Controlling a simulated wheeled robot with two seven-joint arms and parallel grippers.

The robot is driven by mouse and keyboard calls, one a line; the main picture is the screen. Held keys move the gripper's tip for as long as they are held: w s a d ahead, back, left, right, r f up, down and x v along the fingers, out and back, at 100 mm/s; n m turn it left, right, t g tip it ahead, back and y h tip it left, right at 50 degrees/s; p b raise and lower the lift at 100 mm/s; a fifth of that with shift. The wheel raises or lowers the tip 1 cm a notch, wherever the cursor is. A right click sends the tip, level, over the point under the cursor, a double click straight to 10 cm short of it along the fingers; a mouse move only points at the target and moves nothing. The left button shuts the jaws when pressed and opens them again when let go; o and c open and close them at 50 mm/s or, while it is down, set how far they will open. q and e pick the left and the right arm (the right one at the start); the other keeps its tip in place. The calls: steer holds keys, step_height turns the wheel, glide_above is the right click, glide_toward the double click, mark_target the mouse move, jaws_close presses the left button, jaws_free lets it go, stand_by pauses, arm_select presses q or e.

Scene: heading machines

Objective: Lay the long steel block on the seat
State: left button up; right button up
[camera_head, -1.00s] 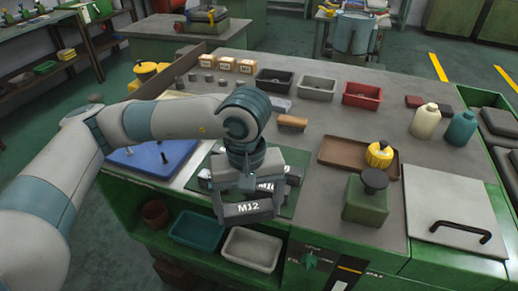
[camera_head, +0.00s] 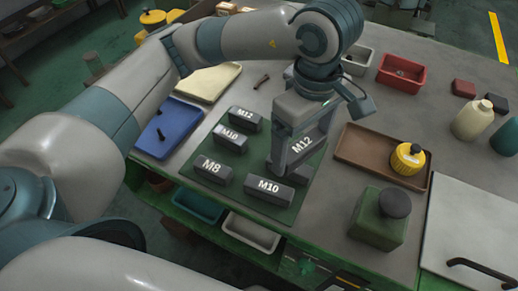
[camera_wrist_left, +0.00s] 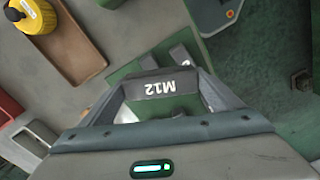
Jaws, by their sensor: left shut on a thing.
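My left gripper (camera_head: 300,146) is shut on a dark steel block marked M12 (camera_head: 304,143), held over the right side of a green mat (camera_head: 240,186). The block also shows between the fingers in the left wrist view (camera_wrist_left: 165,88). Other dark blocks lie on the mat: another M12 block (camera_head: 245,119), an M10 block (camera_head: 231,138), an M8 block (camera_head: 213,170) and a second M10 block at the front (camera_head: 269,190). The gap under the held block is hard to judge. I cannot make out which surface is the seat. My right gripper is not in view.
A blue tray (camera_head: 180,123) with dark pins lies left of the mat. A brown tray (camera_head: 357,155) with a yellow bottle (camera_head: 407,158) is to the right. A green container with a dark knob (camera_head: 377,225) stands at the front. A red bin (camera_head: 403,74) is behind.

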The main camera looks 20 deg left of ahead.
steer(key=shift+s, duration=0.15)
